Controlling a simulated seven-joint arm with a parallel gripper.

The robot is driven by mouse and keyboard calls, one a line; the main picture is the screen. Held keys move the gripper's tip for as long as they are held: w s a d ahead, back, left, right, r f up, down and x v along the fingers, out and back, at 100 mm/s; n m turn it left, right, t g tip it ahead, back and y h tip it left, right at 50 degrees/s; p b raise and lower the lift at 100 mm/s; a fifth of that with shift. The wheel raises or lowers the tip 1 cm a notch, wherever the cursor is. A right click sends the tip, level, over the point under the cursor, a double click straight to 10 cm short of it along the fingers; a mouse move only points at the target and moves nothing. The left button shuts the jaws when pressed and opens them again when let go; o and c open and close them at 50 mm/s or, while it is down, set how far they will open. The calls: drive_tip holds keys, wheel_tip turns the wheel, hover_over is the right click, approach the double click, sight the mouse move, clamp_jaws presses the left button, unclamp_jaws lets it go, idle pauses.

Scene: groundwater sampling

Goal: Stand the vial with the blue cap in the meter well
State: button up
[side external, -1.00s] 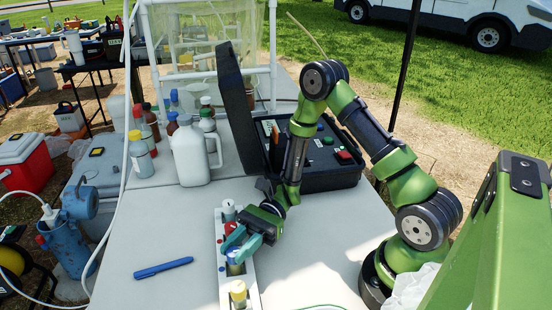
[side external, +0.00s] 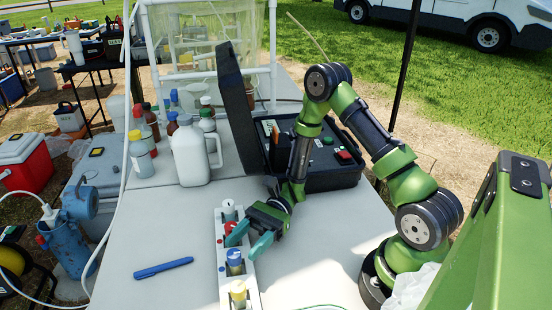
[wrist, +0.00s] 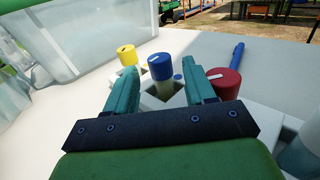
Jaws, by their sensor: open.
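The vial with the blue cap (side external: 234,257) stands upright in an opening of a long white rack (side external: 252,282) on the table. The wrist view also shows the open gripper (wrist: 160,90), with no clear contact on the vial. I cannot tell which opening is the meter well.
A yellow-capped vial (side external: 238,290) and a white-capped vial (side external: 229,208) stand in the rack. A red cap (wrist: 223,83) is close beside my right finger in the wrist view. A blue marker (side external: 164,268), white jug (side external: 193,155) and open black case (side external: 330,178) are nearby.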

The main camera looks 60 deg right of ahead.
drive_tip(key=s+d+r+n+t+h, duration=0.3)
drive_tip(key=r+n+h, duration=0.3)
drive_tip(key=r, duration=0.4)
drive_tip(key=s+d+r+n+t+h, duration=0.3)
drive_tip(key=s+d+r+n+h, duration=0.1)
drive_tip(key=r+n+h, duration=0.3)
wheel_tip(320, 180, up, 3)
drive_tip(key=h, duration=0.2)
drive_tip(key=shift+s+d+n+h, duration=0.25)
drive_tip(key=shift+s+n+h, duration=0.05)
drive_tip(key=shift+o, duration=0.5)
drive_tip(key=shift+d+r+t, duration=0.25)
drive_tip(key=shift+r+t, duration=0.15)
drive_tip(key=shift+t, duration=0.2)
drive_tip(key=shift+a, duration=0.1)
